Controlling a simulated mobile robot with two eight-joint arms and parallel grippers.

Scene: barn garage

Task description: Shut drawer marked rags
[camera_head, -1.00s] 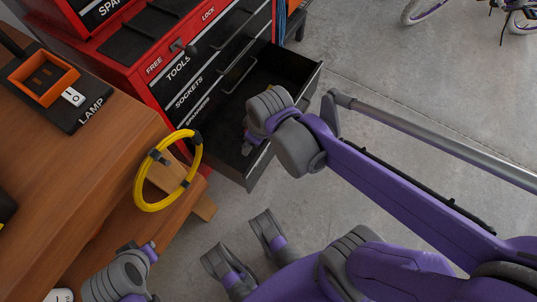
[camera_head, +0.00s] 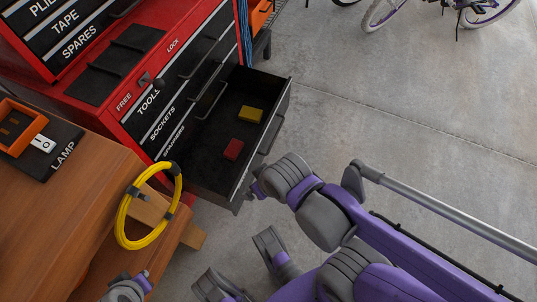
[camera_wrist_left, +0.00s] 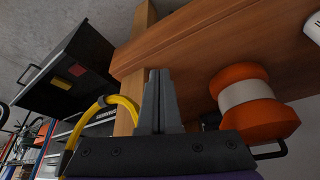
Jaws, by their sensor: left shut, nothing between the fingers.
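An open black drawer (camera_head: 206,150) sticks out of the red tool chest (camera_head: 122,84), below the drawer labelled SPANNERS. Its own label is not visible from here. A yellow block (camera_head: 250,114) and a red block (camera_head: 234,149) lie inside. My right gripper (camera_head: 259,190) is just outside the drawer front, near its lower corner; its fingers are too hidden to tell their state, or whether it touches. My left gripper (camera_wrist_left: 158,76) is shut and empty near the wooden workbench. The drawer also shows in the left wrist view (camera_wrist_left: 88,50).
A yellow cable coil (camera_head: 124,220) hangs at the wooden workbench (camera_head: 60,215), close to the left gripper. An orange and white spool (camera_wrist_left: 252,103) is in the left wrist view. Bare concrete floor (camera_head: 400,130) lies right of the drawer.

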